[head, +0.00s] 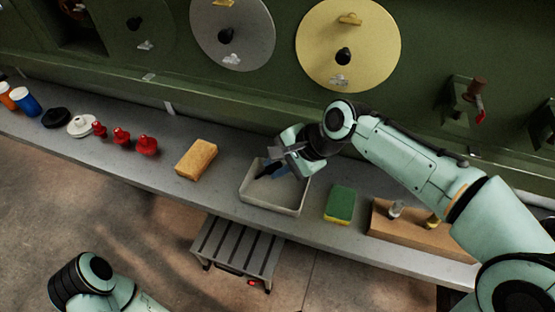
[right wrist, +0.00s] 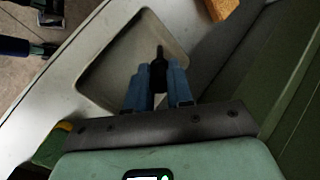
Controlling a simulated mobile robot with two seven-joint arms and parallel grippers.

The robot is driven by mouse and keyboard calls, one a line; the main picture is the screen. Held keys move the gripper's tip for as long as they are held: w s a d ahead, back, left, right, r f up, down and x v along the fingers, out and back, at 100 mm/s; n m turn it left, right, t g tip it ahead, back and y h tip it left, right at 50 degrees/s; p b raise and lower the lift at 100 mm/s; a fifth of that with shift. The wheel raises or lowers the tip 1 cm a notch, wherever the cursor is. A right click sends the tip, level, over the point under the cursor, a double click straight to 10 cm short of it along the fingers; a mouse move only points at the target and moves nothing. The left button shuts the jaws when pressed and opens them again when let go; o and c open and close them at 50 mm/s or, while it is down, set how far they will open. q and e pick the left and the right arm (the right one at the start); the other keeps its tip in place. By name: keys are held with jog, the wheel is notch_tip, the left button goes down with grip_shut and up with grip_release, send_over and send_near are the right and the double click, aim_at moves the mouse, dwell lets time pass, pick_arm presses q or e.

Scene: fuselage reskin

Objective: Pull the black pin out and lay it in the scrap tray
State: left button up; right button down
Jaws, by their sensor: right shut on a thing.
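The black pin (head: 268,170) is held in my right gripper (head: 277,169), over the scrap tray (head: 276,206). The tray is a pale, shallow, open box on the grey ledge. In the right wrist view, the blue fingers of the right gripper (right wrist: 157,88) are shut around the black pin (right wrist: 158,66), whose narrow end points away over the tray (right wrist: 103,72). I cannot tell whether the pin touches the tray floor. Only part of my left arm shows, at the lower left of the head view; its gripper is out of view.
On the ledge, an orange sponge block (head: 196,159) lies left of the tray and a green-yellow sponge (head: 340,205) right of it. A wooden block (head: 405,229) stands further right. Several red knobs (head: 147,145) are at left. A slatted stool (head: 238,250) stands below.

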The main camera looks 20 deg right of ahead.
jog(key=shift+f, duration=0.55)
jog(key=c, duration=0.9)
grip_release()
jog(key=p+v, duration=0.1)
jog(key=v, duration=1.2)
jog(key=shift+r, duration=0.2)
